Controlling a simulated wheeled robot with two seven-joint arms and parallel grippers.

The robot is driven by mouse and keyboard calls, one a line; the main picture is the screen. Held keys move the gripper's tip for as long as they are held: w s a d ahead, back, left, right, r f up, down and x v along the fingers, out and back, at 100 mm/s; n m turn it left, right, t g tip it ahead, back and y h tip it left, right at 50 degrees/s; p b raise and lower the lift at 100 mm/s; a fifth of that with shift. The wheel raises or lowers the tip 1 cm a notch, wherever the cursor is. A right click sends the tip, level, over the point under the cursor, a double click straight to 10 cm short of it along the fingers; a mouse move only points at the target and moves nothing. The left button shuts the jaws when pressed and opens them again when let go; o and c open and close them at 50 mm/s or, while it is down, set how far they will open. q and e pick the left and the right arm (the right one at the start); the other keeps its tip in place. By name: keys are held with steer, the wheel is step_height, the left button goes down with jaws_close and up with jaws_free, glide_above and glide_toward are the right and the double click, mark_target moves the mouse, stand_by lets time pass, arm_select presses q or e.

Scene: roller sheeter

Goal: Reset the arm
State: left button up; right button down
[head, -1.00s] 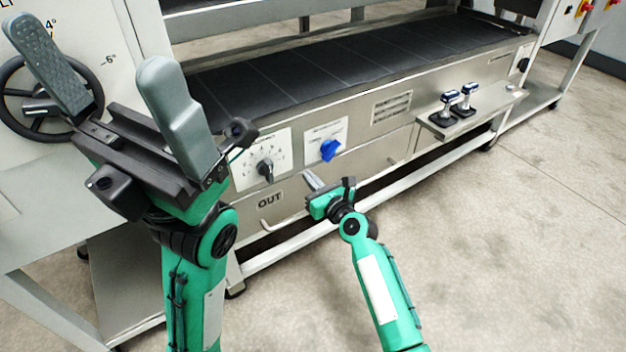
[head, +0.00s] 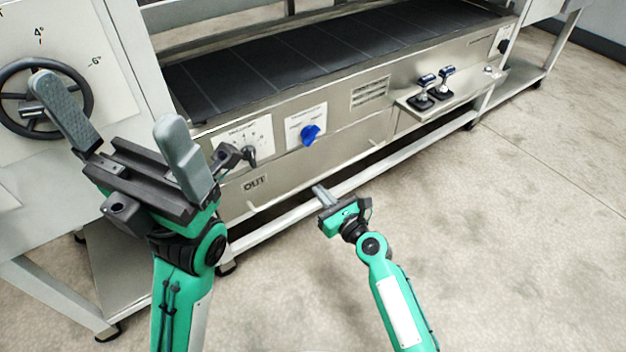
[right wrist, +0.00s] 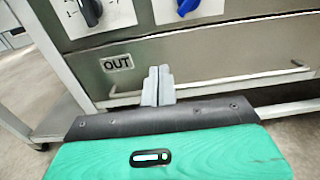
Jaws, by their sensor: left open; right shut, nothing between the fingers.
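My left gripper (head: 122,130) is at the left of the head view, with its two grey fingers spread wide and nothing between them. It stands in front of the machine's left end, and one finger overlaps the handwheel. My right gripper (head: 321,192) is shut and empty, in front of the machine's lower front. In the right wrist view its closed fingers (right wrist: 158,86) point at the drawer panel marked OUT (right wrist: 117,62). The fingers appear apart from the panel.
The roller sheeter has a dark belt (head: 330,50), a black knob (head: 250,155), a blue knob (head: 310,134) and a shelf with two levers (head: 436,84). A handwheel (head: 12,98) is at the left. A lower frame rail (head: 400,152) runs along the front. Open floor (head: 530,230) lies to the right.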

steer(key=shift+s+d, duration=0.25)
steer(key=shift+s, duration=0.05)
